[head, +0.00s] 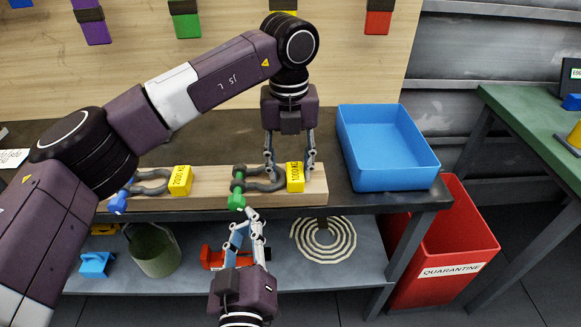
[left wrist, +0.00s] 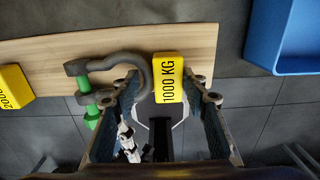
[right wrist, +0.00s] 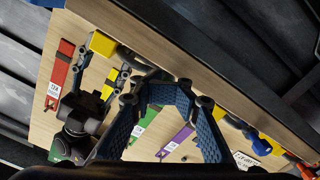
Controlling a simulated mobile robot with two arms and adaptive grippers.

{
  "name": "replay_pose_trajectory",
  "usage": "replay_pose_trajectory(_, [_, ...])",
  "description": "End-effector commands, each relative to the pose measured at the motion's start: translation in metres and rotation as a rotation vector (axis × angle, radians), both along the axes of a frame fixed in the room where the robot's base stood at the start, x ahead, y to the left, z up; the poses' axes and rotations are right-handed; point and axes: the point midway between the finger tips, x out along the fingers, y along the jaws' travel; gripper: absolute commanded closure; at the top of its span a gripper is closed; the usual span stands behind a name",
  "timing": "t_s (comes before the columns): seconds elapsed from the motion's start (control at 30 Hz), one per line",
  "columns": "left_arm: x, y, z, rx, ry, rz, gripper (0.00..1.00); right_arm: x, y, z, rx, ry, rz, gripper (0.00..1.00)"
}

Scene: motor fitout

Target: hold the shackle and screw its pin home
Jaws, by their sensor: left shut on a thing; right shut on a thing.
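A dark grey shackle (head: 262,184) with a green pin (head: 237,200) and a yellow 1000 KG block (head: 295,177) is at the right end of the wooden board. My left gripper (head: 290,163) comes down from above and is shut on the shackle at its block end. The left wrist view shows the bow (left wrist: 135,64) and yellow block (left wrist: 168,80) at the fingers, with the pin (left wrist: 91,112) through the eyes. My right gripper (head: 250,214) comes up from below, its tips close together at the pin's lower end. It is shut on the pin; the contact is hard to see.
Another shackle with a blue pin (head: 118,201) and yellow block (head: 180,180) lies left on the board (head: 215,180). A blue bin (head: 388,150) stands right on the bench. A red quarantine bin (head: 450,240) is beside it. The shelf below holds a bucket (head: 153,252) and coil (head: 323,240).

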Motion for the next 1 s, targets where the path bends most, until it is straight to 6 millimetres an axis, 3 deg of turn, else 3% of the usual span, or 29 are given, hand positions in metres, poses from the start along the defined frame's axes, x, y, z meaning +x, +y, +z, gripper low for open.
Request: replay_pose_trajectory(1.0, [-0.0017, -0.0022, 0.0000, -0.004, 0.003, -0.002, 0.89, 0.0000, 0.0069, 0.0031, 0.001, -0.002, 0.003, 1.00])
